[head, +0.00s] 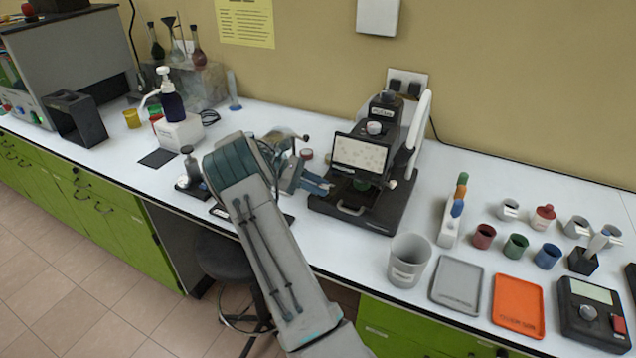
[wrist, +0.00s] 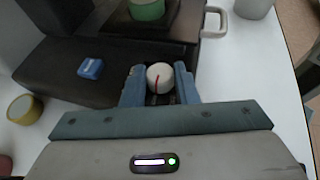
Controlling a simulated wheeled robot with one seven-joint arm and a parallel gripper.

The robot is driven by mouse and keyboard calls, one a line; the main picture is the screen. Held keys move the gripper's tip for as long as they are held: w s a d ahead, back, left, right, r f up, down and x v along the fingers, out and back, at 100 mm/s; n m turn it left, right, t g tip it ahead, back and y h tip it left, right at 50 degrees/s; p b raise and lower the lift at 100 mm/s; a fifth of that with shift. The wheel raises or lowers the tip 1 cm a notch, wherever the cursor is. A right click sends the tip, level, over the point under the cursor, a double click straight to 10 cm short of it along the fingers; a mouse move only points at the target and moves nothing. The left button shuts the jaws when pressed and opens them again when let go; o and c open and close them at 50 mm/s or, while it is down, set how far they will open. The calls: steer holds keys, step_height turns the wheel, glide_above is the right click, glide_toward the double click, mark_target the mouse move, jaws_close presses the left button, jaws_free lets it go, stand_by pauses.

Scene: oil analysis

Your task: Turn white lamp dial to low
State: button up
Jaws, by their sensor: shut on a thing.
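The black instrument (head: 352,215) with a tilted screen (head: 362,154) stands on the bench against the wall. A white round dial (wrist: 160,73) with a red line across its face is on the side of the instrument's black base (wrist: 62,58) in the wrist view. My gripper (wrist: 159,84) is shut on the dial, one blue-grey finger on each side of it. The red line runs nearly up and down in that view. In the head view my gripper (head: 318,186) is at the instrument's left side, and the dial is hidden there. No dial labels are readable.
A blue button (wrist: 90,67) sits left of the dial on the base. A green part (wrist: 146,9) and a grey handle (wrist: 214,22) lie beyond. A grey beaker (head: 408,262) stands right of the instrument. A yellow roll (wrist: 24,109) lies near the base.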

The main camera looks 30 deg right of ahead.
steer(key=shift+m+g+y, duration=0.4)
steer(key=shift+m+g, duration=0.1)
steer(key=o, duration=1)
steer(key=shift+n+t+h, duration=0.3)
